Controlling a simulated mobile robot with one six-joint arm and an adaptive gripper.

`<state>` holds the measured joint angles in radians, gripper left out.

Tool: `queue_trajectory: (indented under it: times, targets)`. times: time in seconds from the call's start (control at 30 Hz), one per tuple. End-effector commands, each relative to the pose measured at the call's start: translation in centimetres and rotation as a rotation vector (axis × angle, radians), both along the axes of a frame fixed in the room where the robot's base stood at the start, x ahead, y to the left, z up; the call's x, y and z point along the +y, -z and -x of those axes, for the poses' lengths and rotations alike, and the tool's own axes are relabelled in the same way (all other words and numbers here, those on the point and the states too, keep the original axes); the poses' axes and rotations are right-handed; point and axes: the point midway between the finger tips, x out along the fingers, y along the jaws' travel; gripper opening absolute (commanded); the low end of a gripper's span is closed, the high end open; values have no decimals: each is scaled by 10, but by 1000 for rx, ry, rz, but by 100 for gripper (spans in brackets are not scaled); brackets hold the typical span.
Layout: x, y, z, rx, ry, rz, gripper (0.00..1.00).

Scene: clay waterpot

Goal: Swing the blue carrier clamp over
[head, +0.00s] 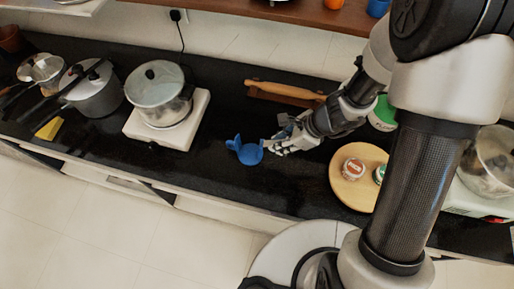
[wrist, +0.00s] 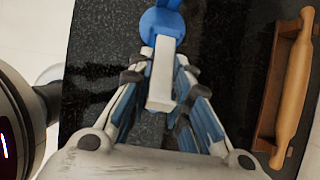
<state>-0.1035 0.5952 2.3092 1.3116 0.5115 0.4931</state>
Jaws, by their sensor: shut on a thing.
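The blue carrier clamp (head: 250,153) is on the dark counter, right of the white hot plate, with a round blue part and an upright blue piece at its left. My gripper (head: 272,147) reaches it from the right and is shut on its near end. In the wrist view the blue clamp (wrist: 161,22) shows at the top, beyond the fingertips. My gripper (wrist: 162,68) has a pale bar between its fingers, in line with the blue part. The fingers partly hide the held end, and I cannot tell exactly how the bar joins the clamp.
A lidded pot (head: 160,93) stands on the white hot plate (head: 190,127) at left. A rolling pin (head: 285,91) lies behind my gripper. A round wooden board (head: 347,190) with small tins is at right. The counter in front of the clamp is clear.

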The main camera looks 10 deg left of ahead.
Motion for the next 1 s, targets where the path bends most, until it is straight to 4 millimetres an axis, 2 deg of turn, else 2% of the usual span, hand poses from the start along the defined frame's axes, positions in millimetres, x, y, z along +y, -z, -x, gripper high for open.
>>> queue_trajectory:
  times: [0.2,1.0]
  targets:
    - [4,-8,0,2,-3,55,9]
    - [7,-13,0,11,-2,138,9]
